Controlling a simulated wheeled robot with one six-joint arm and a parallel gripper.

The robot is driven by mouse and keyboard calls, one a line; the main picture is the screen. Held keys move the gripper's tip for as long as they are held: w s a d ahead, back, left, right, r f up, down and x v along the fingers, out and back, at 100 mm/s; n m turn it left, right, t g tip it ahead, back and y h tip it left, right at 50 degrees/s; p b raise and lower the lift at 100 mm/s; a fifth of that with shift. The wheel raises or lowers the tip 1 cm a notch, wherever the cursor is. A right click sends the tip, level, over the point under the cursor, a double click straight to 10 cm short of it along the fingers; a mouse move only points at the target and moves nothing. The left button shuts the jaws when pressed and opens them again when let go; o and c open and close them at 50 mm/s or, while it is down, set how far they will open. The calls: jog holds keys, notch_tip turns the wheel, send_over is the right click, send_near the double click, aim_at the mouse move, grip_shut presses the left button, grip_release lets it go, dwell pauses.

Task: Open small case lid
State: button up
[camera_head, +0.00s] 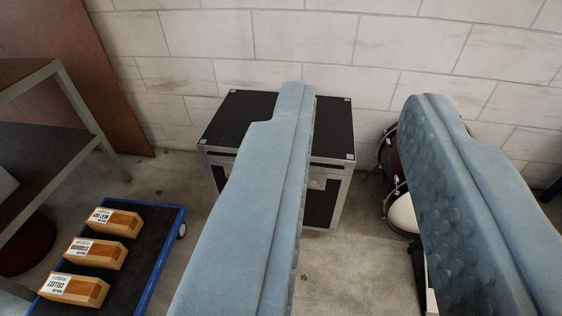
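The small case (324,212) is a black box with silver metal edges and corners, standing on the floor against the wall. Its black lid (236,118) lies flat and shut on top. My gripper (357,92) shows as two large blue-grey fingers spread wide apart, with nothing between them. The left finger crosses in front of the case and hides the middle of its lid and front. The right finger is to the right of the case, in front of a drum. I cannot tell how far the fingertips are from the lid.
A blue-edged cart (165,262) with several labelled wooden boxes stands at the lower left. A metal shelf (75,97) is at the left. A dark red drum (390,165) stands right of the case. A white block wall (370,45) is behind. Some floor is clear before the case.

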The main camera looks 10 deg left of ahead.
jog(key=w+a+f+m, duration=0.3)
jog(key=w+f, duration=0.4)
jog(key=w, duration=0.2)
jog(key=w+a+f+m+g+y, duration=0.1)
jog(key=w+a+f+m, duration=0.15)
jog(key=w+f, duration=0.6)
jog(key=w+a+f+m, duration=0.2)
jog(key=w+f+m, duration=0.25)
jog(key=w, duration=0.55)
jog(key=w+a+f+m, duration=0.2)
jog(key=w+f+m, duration=0.1)
jog(key=f, duration=0.8)
jog(key=w+a+f+m+h, duration=0.1)
jog(key=w+a+f+m, duration=0.15)
jog(key=f, duration=0.85)
jog(key=w+a+f+m, duration=0.2)
jog(key=a+f+m, duration=0.1)
jog(key=f, duration=0.9)
jog(key=shift+n+g, duration=0.25)
jog(key=shift+g, duration=0.15)
jog(key=x, duration=1.7)
jog(key=shift+w+d+r, duration=0.15)
jog(key=shift+w+d, duration=0.05)
grip_shut()
